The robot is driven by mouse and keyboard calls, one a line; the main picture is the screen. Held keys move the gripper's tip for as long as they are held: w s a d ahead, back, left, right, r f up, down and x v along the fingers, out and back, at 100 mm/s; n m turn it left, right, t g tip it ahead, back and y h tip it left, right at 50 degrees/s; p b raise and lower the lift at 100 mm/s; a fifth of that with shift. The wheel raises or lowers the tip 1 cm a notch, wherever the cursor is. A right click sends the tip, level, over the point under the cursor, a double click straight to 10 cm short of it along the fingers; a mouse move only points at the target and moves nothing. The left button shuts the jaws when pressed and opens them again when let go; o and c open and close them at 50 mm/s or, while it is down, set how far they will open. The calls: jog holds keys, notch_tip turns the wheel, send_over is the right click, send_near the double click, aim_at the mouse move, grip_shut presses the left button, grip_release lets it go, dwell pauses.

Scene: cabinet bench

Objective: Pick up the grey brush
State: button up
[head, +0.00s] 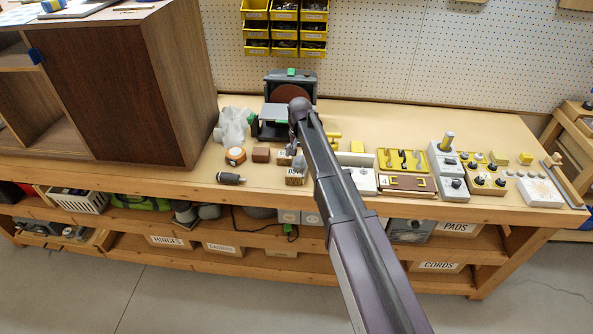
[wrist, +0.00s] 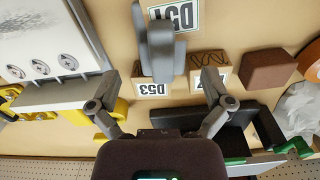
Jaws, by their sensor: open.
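The grey brush appears to be the grey upright piece (wrist: 160,42) in the wrist view, above the wooden block labelled D53 (wrist: 152,89). In the head view a grey shape (head: 298,161) shows just above a labelled block, partly hidden by my arm. My gripper (wrist: 161,78) is open in the wrist view, one finger to each side of the brush's lower end. I cannot tell whether either finger touches it. In the head view my arm covers most of the gripper.
A brown block (wrist: 268,70) and a crumpled pale bag (head: 232,125) are nearby. A dark cylinder (head: 231,178) lies near the bench's front edge. A grey machine (head: 291,80) stands behind; control boxes (head: 447,160) fill the right. Bare bench top lies at the back right.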

aim_at(299, 160)
jog(key=shift+f, duration=0.1)
jog(key=shift+a+f+b, duration=0.1)
jog(key=shift+f+b, duration=2.4)
jog(key=shift+b, duration=0.1)
jog(key=c, duration=1)
